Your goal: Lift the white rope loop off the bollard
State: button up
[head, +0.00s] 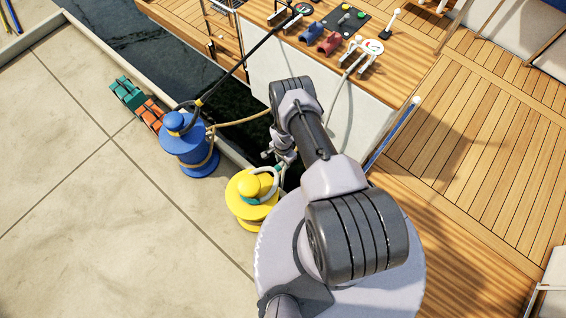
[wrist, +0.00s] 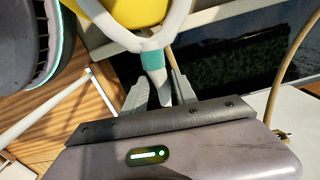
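The yellow bollard (head: 240,211) stands on the quay edge, beside the water. The white rope loop (head: 268,190) lies around its top post, with a teal band near it. In the wrist view the yellow bollard (wrist: 125,8) is at the top, with the white loop (wrist: 126,38) curving round it down to the teal band (wrist: 151,61). My gripper (wrist: 160,88) has its two fingers on either side of the white rope just below that band. Whether they press on it I cannot tell. In the head view my arm partly hides the gripper (head: 278,153) beside the bollard.
A blue bollard (head: 187,151) with a rope stands just up-left. A boat with a wooden deck (head: 490,125) and a control console (head: 340,30) is across the narrow water.

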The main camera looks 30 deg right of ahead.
aim_at(277, 168)
grip_shut()
jog(key=shift+r, duration=0.1)
dwell(1.1)
jog(key=shift+r+p, duration=0.4)
jog(key=shift+r, duration=0.15)
jog(key=shift+s+a+p, duration=0.25)
jog(key=shift+s+a, duration=0.05)
jog(key=shift+a, duration=0.6)
jog(key=shift+s+a+p, duration=0.2)
jog(key=shift+s+a, duration=0.05)
jog(key=shift+a, duration=0.65)
